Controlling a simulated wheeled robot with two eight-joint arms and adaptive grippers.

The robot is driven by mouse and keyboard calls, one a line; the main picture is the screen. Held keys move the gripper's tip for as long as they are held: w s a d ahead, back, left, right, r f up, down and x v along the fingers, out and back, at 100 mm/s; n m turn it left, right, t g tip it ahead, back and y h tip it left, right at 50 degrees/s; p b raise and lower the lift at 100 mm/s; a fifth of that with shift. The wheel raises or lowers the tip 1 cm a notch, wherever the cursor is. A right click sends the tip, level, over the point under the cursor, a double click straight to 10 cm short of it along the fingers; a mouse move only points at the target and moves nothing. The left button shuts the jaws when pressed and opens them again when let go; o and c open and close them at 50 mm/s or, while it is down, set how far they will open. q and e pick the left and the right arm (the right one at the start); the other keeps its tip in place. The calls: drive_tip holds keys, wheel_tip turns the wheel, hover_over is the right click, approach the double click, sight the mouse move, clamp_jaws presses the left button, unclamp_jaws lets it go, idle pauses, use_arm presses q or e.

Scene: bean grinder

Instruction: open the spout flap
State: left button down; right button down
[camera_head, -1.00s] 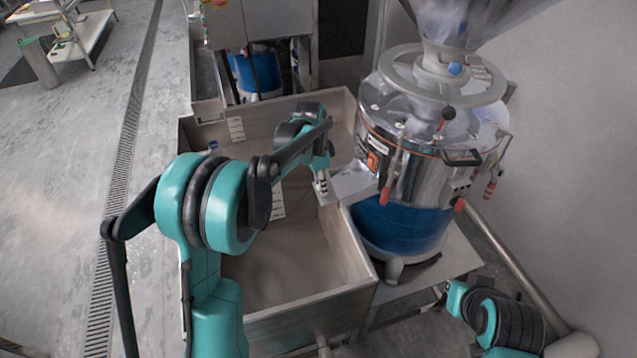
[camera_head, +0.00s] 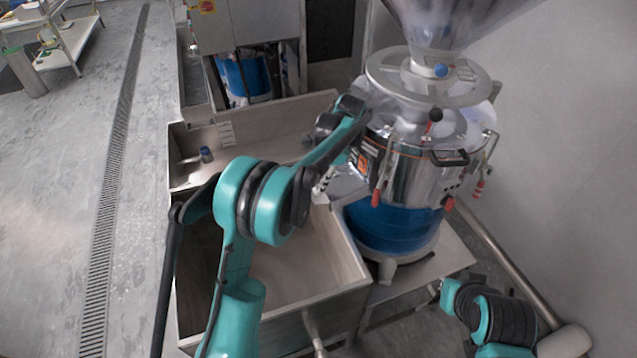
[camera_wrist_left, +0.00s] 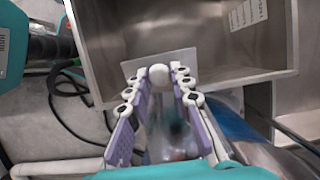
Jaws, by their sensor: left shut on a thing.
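The grinder (camera_head: 420,170) is a shiny metal drum over a blue base, with its grey spout (camera_head: 343,183) sticking out to the left over the sink-like bin. My left gripper (camera_head: 322,190) is at the spout's outer end, partly hidden by my own arm. In the left wrist view, the fingertips of my left gripper (camera_wrist_left: 158,78) are closed on a pale round knob (camera_wrist_left: 158,74) in front of a thin grey plate, the spout flap (camera_wrist_left: 182,60). I cannot tell the flap's exact angle. My right arm shows at the lower right, but its gripper is outside the picture.
The open metal bin (camera_head: 280,272) lies below my left arm, its walls close to the spout. A red-tipped lever (camera_head: 377,195) hangs on the drum beside the spout. Another machine (camera_head: 245,30) stands behind the bin.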

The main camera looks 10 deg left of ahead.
use_arm(q)
drive_tip(key=c, duration=1.3)
unclamp_jaws()
drive_tip(key=shift+c, duration=0.2)
drive_tip(key=v, duration=1.2)
drive_tip(key=shift+s, duration=0.1)
